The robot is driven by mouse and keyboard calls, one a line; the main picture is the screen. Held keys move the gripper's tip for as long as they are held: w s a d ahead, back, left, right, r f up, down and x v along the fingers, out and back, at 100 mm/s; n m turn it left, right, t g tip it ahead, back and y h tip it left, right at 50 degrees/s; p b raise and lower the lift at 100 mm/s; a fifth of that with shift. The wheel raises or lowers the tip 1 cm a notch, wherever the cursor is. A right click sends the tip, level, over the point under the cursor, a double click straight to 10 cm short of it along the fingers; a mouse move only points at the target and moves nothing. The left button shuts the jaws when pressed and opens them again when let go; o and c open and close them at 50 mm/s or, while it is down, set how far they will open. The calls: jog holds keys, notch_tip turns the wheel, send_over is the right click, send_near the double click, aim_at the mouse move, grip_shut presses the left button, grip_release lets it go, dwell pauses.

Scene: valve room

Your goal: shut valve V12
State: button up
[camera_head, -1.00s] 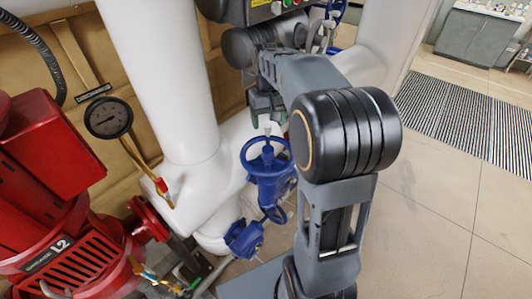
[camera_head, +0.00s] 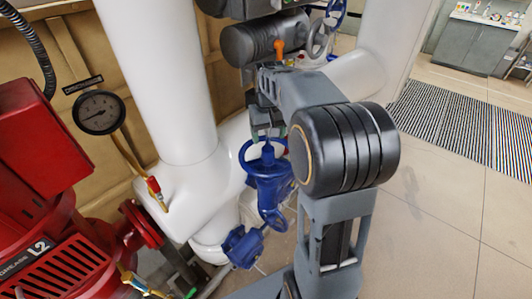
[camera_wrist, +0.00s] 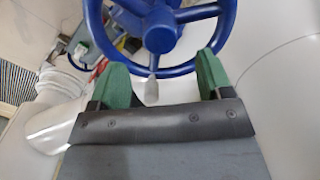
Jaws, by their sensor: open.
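A blue valve with a round handwheel (camera_head: 264,158) stands upright at the middle of the head view, beside the white pipes. No V12 label can be read on it. My gripper (camera_head: 268,132) is just above this wheel, at its far side. In the wrist view the blue handwheel (camera_wrist: 160,38) with its spokes and hub fills the top middle. My gripper's two green fingers (camera_wrist: 163,78) are spread apart near the wheel's lower rim. Nothing is clamped between them. Whether a finger touches the rim cannot be told.
A thick white pipe (camera_head: 160,80) rises left of the valve. A pressure gauge (camera_head: 98,112) and red machinery (camera_head: 40,170) stand further left. Another blue wheel (camera_head: 336,12) shows at the top.

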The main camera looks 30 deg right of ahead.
aim_at(268, 149)
jog(key=n, duration=0.3)
jog(key=shift+r+p, duration=0.1)
jog(key=shift+p, duration=0.25)
jog(key=n, duration=0.5)
jog(key=n+p, duration=0.1)
jog(key=n, duration=0.2)
jog(key=shift+n, duration=0.4)
jog(key=n, duration=0.4)
jog(key=shift+f, duration=0.2)
jog(key=shift+f+b, duration=2.3)
jog(key=shift+f, duration=1.05)
jog(key=shift+s+f, duration=0.1)
jog(key=shift+s, duration=0.1)
